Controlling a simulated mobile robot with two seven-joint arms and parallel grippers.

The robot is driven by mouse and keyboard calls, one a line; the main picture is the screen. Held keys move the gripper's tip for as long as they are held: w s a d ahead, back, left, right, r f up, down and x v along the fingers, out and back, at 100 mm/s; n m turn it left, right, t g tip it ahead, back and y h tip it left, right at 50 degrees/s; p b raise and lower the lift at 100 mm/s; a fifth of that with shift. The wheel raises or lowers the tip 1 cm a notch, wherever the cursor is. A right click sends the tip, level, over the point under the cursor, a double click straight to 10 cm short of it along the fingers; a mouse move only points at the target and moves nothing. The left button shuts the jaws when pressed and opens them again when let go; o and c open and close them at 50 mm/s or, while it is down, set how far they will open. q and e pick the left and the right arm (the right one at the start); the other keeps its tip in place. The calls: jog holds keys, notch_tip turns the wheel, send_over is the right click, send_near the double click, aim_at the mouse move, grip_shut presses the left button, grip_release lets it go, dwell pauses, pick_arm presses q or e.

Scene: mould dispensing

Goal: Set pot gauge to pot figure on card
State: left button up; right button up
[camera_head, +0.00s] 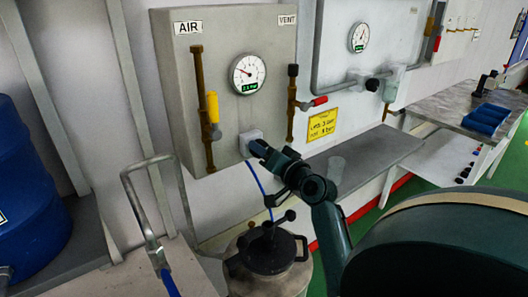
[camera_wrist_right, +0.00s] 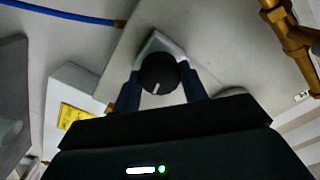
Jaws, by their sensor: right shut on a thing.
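My right gripper (camera_head: 258,148) is shut on a black regulator knob at the lower edge of the grey panel box (camera_head: 215,40). In the right wrist view the knob (camera_wrist_right: 160,74) sits between the two fingers, with a pale index mark on its face. My left gripper is not in view.
A lidded pot (camera_head: 268,252) stands below. A second gauge (camera_head: 359,37) is on the panel behind. A blue drum (camera_head: 30,190) is at left, a grey bench (camera_head: 455,105) at right.

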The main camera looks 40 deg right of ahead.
dwell(0.3)
jog(key=o, duration=1)
pick_arm(q)
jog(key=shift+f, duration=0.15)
jog(key=b, duration=0.3)
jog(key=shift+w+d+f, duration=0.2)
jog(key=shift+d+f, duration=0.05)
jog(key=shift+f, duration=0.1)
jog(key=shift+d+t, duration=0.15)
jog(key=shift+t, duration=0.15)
pick_arm(e)
jog(key=s+a, duration=0.1)
jog(key=s, duration=1.2)
jog(key=shift+a, duration=0.25)
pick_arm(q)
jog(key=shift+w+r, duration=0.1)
pick_arm(e)
jog(key=shift+s, duration=0.1)
